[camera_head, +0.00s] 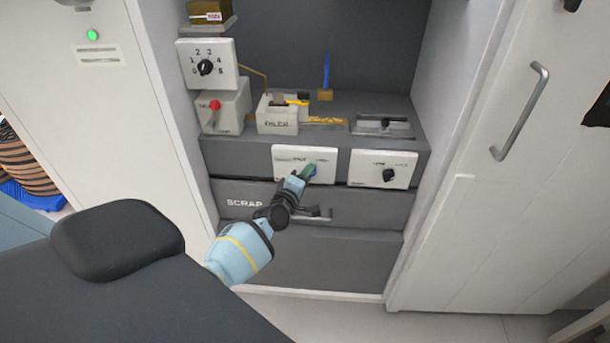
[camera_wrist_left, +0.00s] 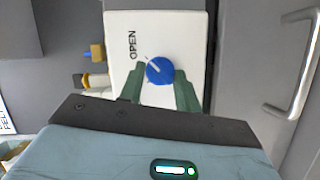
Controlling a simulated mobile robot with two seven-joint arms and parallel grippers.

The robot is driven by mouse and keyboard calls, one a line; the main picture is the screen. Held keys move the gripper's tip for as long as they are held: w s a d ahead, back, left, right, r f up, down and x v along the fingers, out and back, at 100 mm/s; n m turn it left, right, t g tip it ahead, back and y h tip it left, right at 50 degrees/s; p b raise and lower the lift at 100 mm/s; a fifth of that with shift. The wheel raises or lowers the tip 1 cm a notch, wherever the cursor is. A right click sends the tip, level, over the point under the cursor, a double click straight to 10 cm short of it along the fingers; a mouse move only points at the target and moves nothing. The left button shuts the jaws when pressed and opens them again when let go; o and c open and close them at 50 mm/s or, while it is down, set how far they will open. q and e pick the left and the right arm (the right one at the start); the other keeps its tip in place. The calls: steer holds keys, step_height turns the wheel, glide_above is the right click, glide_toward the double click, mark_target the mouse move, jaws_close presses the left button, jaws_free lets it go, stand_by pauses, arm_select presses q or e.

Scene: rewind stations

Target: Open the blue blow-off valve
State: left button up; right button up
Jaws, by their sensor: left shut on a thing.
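A blue round knob (camera_wrist_left: 159,71) sits on a white panel (camera_wrist_left: 135,30) marked OPEN; its pale pointer line slants to the upper left in the wrist view. My left gripper (camera_wrist_left: 160,85) is shut on this knob, one green finger on each side. In the head view my left gripper (camera_head: 306,172) reaches the same white panel (camera_head: 290,153) on the grey cabinet front and mostly hides the knob. Another blue thing, an upright blue lever (camera_head: 326,68) on a brass base (camera_head: 326,95), stands apart at the back of the shelf. My right gripper is not in view.
A panel with a black knob (camera_head: 389,175) is just right of the held one. A SCRAP drawer (camera_head: 255,200) with a handle lies below. A red-knobbed box (camera_head: 215,106) and a dial panel (camera_head: 205,67) stand left. A white door (camera_head: 500,190) is at right.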

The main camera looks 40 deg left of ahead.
arm_select(q)
steer(key=o, duration=1)
steer(key=shift+c, duration=0.2)
steer(key=shift+s, duration=0.1)
steer(key=s+d+p, duration=0.1)
steer(key=s, duration=0.6)
steer(key=shift+s+r+p, duration=0.25)
steer(key=shift+r+p, duration=0.1)
steer(key=shift+p, duration=0.05)
steer(key=shift+d, duration=0.1)
